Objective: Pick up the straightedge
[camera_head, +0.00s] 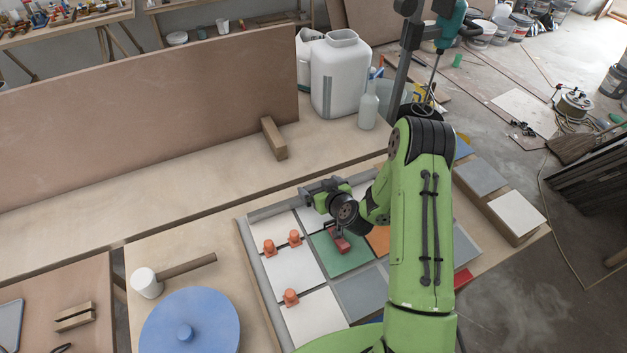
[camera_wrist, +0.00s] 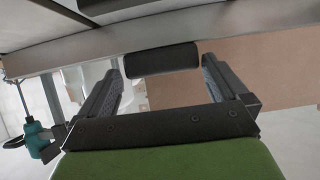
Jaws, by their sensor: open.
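A long grey bar (camera_head: 272,212), which looks like the straightedge, lies along the back edge of the tile layout in the head view. In the wrist view a long grey band (camera_wrist: 262,28) crosses the top, with a dark rounded block (camera_wrist: 155,60) in front of it. I cannot tell whether this block is the bar's grip. My gripper (camera_head: 311,192) is low over the bar, and its fingers are partly hidden in the head view. In the wrist view my gripper (camera_wrist: 162,80) is open, its fingers on either side of the dark block, with gaps showing.
Orange clips (camera_head: 291,298) stand on the white tiles. A red object (camera_head: 338,242) is at the green tile (camera_head: 348,258). A wooden block (camera_head: 273,138), a white jug (camera_head: 340,75) and a spray bottle (camera_head: 369,108) stand behind. A mallet (camera_head: 147,283) and blue disc (camera_head: 190,322) lie at front left.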

